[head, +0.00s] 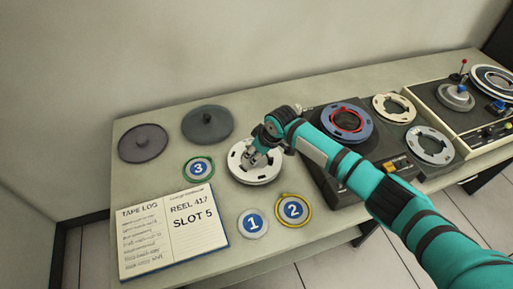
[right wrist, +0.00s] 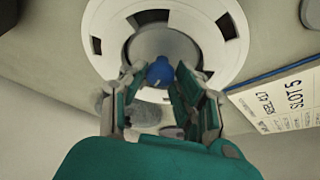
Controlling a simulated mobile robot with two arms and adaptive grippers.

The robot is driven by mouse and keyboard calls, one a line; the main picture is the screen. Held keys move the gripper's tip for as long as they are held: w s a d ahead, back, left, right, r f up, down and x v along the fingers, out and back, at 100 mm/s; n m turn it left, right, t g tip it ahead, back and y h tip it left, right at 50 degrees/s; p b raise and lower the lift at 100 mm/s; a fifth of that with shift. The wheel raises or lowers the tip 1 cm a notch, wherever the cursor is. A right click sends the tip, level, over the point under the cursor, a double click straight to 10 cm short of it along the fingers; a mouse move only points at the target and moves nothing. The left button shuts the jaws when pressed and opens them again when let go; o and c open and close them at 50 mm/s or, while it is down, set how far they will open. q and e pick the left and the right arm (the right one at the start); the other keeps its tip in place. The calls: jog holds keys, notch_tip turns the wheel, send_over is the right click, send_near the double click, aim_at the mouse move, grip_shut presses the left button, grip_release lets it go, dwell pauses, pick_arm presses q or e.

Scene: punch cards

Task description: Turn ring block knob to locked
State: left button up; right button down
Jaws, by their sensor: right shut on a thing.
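A white ring (head: 262,178) with dark slots lies on the table left of the tape machine. In the right wrist view the white ring (right wrist: 98,25) surrounds a grey round hub (right wrist: 165,42). A small blue knob (right wrist: 160,72) shows at the hub, between my fingertips. My right gripper (head: 259,155) reaches down over the ring from the right. It also shows in the right wrist view (right wrist: 160,80), where its fingers are shut on the blue knob. No lock marking can be read. My left gripper is in neither view.
Two dark discs (head: 207,123) lie behind and left. Numbered discs 3 (head: 198,168), 1 (head: 252,223) and 2 (head: 293,209) lie around the ring. An open tape log (head: 172,235) lies front left. The tape machine (head: 330,185) stands right, partly behind my arm.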

jog(key=m+p, duration=0.1)
jog(key=m+h+p, duration=0.1)
jog(key=shift+s+a+r+m+t+p, duration=0.1)
jog(key=shift+a+r+m+t+p, duration=0.05)
jog(key=shift+r+m+t+p, duration=0.2)
jog(key=m+p, duration=0.2)
jog(key=m, duration=0.1)
jog(key=shift+a+f+t+h, duration=0.15)
jog(key=shift+t+h, duration=0.1)
jog(key=shift+h, duration=0.15)
jog(key=shift+f+m+h+p, duration=0.1)
jog(key=shift+m+h+p, duration=0.35)
jog(key=shift+m, duration=0.7)
jog(key=shift+m+h, duration=0.55)
jog(key=shift+m, duration=0.85)
jog(key=c, duration=1)
grip_release()
jog(key=v, duration=1.2)
jog(key=shift+s+a+f, duration=0.1)
jog(key=shift+a, duration=0.05)
